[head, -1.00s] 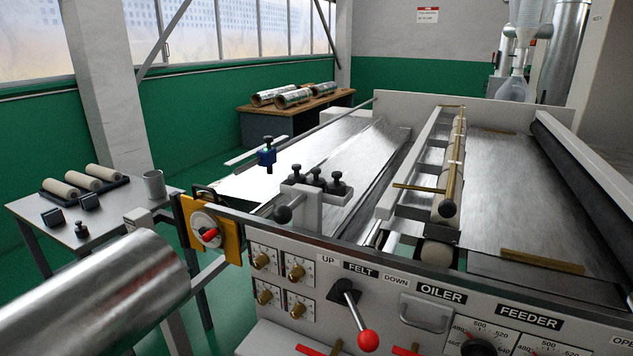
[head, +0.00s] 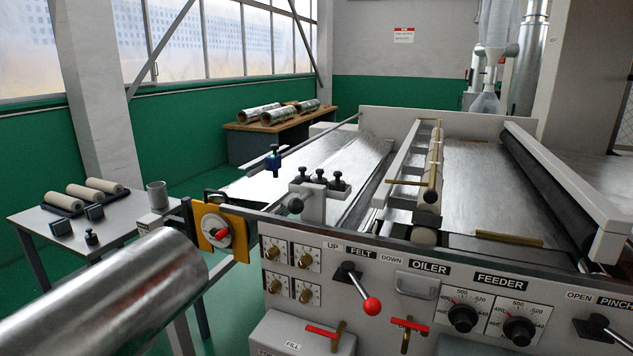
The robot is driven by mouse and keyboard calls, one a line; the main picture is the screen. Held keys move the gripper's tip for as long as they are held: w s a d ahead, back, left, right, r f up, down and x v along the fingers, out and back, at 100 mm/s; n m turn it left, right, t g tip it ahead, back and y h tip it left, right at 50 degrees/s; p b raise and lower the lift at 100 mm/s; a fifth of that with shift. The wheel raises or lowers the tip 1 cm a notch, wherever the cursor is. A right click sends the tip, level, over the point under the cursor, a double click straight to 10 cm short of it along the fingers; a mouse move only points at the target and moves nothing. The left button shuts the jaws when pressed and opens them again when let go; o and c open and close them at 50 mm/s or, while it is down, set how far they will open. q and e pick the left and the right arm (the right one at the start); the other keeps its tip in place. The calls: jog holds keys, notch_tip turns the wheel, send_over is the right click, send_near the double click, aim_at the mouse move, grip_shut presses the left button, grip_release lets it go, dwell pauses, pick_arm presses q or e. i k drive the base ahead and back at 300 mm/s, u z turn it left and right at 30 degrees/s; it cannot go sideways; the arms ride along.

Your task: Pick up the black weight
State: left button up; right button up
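A small black weight with a knob on top (head: 91,238) stands upright on the grey side table (head: 130,215) at the left, near its front edge. Several similar black knobbed pieces (head: 320,178) stand in a row on a pale block on the machine; I cannot tell whether these are also weights. Neither of my grippers shows in the head view. Nothing touches the black weight on the table.
Beige rollers (head: 92,191) in a black rack, two small dark blocks (head: 60,227) and a grey cup (head: 157,195) share the table. A large shiny metal cylinder (head: 120,290) fills the lower left, in front of the table. The machine's front panel (head: 385,270) fills the middle and right.

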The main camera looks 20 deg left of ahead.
aim_at(318, 180)
jog(key=i, duration=0.35)
jog(key=u, duration=0.8)
